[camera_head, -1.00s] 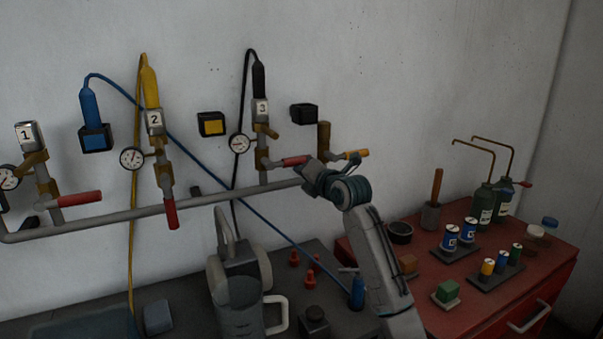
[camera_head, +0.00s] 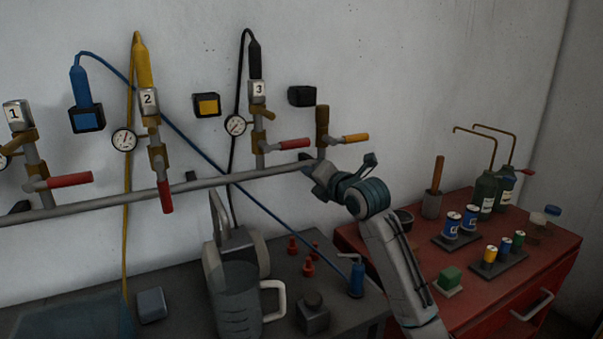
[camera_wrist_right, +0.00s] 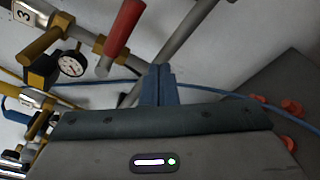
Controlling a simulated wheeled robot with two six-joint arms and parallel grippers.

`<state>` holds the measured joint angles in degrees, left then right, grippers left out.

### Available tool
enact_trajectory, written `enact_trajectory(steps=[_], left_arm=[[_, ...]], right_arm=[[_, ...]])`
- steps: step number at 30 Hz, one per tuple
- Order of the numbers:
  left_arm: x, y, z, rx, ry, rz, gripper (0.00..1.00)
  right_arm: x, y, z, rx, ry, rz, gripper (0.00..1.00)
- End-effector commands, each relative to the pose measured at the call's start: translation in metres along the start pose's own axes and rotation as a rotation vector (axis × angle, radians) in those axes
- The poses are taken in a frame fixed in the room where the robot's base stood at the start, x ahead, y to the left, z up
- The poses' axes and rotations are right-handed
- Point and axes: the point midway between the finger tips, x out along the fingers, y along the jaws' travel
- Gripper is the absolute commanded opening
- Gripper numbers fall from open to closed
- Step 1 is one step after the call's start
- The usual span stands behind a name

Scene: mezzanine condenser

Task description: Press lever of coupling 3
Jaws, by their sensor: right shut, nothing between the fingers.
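Coupling 3 (camera_head: 258,90) is a metal block with a "3" label on the wall pipework, with a black hose plugged into its top. A short brass lever (camera_head: 267,113) juts to the right below it; in the right wrist view a brass cylinder (camera_wrist_right: 41,44) shows beside the "3" block (camera_wrist_right: 23,14). My right gripper (camera_head: 306,164) is shut and empty, below and right of coupling 3, near the pipe and under the red valve handle (camera_head: 294,144). Its closed fingers (camera_wrist_right: 160,84) show in the right wrist view, apart from the lever. My left gripper is not in view.
A gauge (camera_head: 235,125) sits left of coupling 3. Couplings 1 (camera_head: 18,113) and 2 (camera_head: 149,100) are further left. An orange-handled valve (camera_head: 355,138) is to the right. Below are a grey bench with a jug (camera_head: 238,300) and a red cabinet (camera_head: 555,262) with bottles and cans.

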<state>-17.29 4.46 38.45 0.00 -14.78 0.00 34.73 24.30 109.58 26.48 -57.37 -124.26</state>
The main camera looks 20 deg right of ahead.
Motion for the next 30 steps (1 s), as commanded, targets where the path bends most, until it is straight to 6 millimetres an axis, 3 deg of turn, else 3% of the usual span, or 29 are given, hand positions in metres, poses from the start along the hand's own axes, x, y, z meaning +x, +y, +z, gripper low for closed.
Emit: enact_trajectory(steps=[3, 9, 26, 30], left_arm=[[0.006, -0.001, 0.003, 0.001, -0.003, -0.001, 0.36], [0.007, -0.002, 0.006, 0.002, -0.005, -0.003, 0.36], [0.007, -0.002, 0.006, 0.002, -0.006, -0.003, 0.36], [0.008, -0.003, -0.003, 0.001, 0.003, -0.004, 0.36]], right_arm=[[-0.019, 0.0, -0.002, -0.002, -0.001, 0.0, 0.0], [-0.032, 0.003, -0.003, 0.001, 0.001, -0.001, 0.0], [-0.033, 0.003, -0.003, 0.002, 0.002, -0.002, 0.0], [-0.033, 0.003, -0.003, 0.002, 0.002, -0.002, 0.0]])
